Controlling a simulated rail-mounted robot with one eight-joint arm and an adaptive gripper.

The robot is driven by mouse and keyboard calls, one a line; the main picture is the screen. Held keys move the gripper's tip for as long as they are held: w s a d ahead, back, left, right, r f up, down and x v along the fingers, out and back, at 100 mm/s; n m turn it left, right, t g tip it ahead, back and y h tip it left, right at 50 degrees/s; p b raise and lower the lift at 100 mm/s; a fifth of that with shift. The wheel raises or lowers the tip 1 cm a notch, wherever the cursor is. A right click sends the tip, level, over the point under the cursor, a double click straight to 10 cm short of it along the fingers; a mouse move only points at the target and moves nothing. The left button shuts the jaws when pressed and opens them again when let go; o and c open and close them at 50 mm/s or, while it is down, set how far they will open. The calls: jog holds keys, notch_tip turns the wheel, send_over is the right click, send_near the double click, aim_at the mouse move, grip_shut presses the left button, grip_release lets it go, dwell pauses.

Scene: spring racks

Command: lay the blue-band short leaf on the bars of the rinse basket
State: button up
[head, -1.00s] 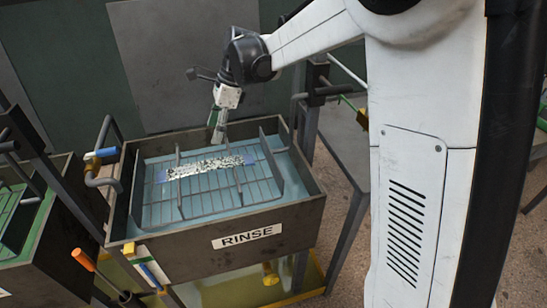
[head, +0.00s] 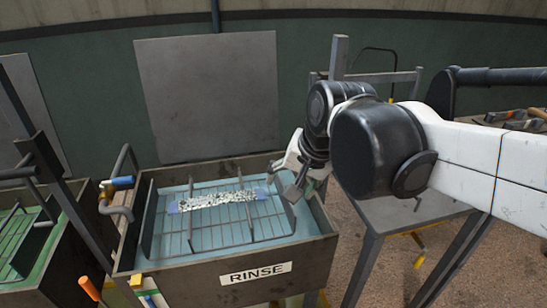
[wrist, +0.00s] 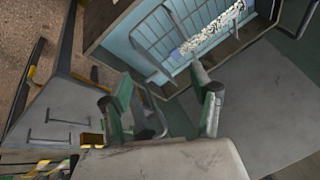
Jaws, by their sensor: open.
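The blue-band short leaf (head: 218,200) is a flat strip with black-and-white speckles and blue ends. It lies across the wire bars of the rinse basket (head: 205,235), inside the tank marked RINSE. In the wrist view the leaf (wrist: 212,28) shows at the top on the basket bars (wrist: 165,45). My gripper (head: 288,180) is at the right rear of the tank, to the right of the leaf and apart from it. In the wrist view its two fingers (wrist: 160,98) are spread with nothing between them.
The RINSE tank wall (head: 225,278) stands around the basket. A second tank with a green interior (head: 20,240) is at the left. A grey table (head: 405,208) stands to the right of the tank. Blue-handled pipework (head: 121,181) rises at the tank's left side.

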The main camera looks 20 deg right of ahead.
jog(key=s+d+f+n+t+h, duration=0.1)
jog(key=s+d+f+n+t, duration=0.1)
jog(key=s+n, duration=0.3)
jog(key=s+d+f, duration=0.1)
jog(key=s, duration=0.2)
jog(key=shift+d+n, duration=0.25)
jog(key=shift+n, duration=0.15)
jog(key=shift+s, duration=0.1)
dwell(0.7)
